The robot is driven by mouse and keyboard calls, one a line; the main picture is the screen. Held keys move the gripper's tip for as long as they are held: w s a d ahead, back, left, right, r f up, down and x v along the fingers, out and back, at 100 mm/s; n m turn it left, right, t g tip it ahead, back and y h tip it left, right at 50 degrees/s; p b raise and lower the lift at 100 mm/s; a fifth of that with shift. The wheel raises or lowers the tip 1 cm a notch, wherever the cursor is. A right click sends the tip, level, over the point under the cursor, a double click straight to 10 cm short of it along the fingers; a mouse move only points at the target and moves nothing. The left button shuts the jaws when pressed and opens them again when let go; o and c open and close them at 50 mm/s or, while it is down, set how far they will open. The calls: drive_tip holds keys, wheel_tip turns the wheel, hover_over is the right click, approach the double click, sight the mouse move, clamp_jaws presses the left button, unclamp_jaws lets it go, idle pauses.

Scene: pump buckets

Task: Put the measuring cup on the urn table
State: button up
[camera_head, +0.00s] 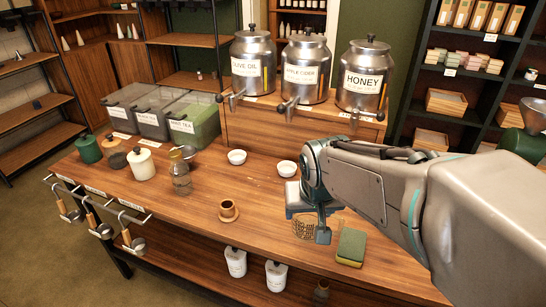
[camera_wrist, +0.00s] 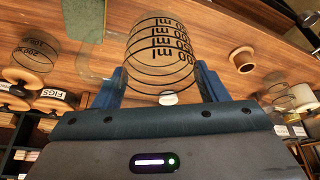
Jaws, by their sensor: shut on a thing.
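The measuring cup (camera_head: 304,228) is clear with dark marks and shows low over the front of the wooden table. In the wrist view the cup (camera_wrist: 160,45) stands between the two blue fingers, its ml marks upside down. My gripper (camera_head: 322,232) is shut on it; it also shows in the wrist view (camera_wrist: 160,84). I cannot tell whether the cup touches the table. Three metal urns (camera_head: 304,72) for olive oil, apple cider and honey stand on a raised wooden stand (camera_head: 290,135) at the back of the table (camera_head: 262,225).
A green and yellow sponge (camera_head: 351,246) lies right of the cup and a wooden mug (camera_head: 228,210) stands left. Jars and bins crowd the left. Another marked clear vessel (camera_wrist: 35,52) shows in the wrist view.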

drive_tip(key=shift+w+a+f+b, duration=0.2)
drive_tip(key=shift+w+a+f, duration=0.45)
drive_tip(key=shift+w+f, duration=1)
drive_tip(key=shift+w+a+f+b, duration=0.2)
drive_tip(key=shift+w+a+f, duration=0.4)
drive_tip(key=shift+w+f, duration=1.1)
drive_tip(key=shift+w+a+f+b, duration=0.2)
drive_tip(key=shift+w+a+f, duration=0.45)
drive_tip(key=shift+w+f, duration=1)
drive_tip(key=shift+s+f, duration=0.1)
drive_tip(key=shift+f, duration=0.15)
drive_tip(key=shift+f+b, duration=0.15)
drive_tip(key=shift+b, duration=0.15)
drive_tip(key=o, duration=1.1)
drive_tip(key=shift+r, duration=0.2)
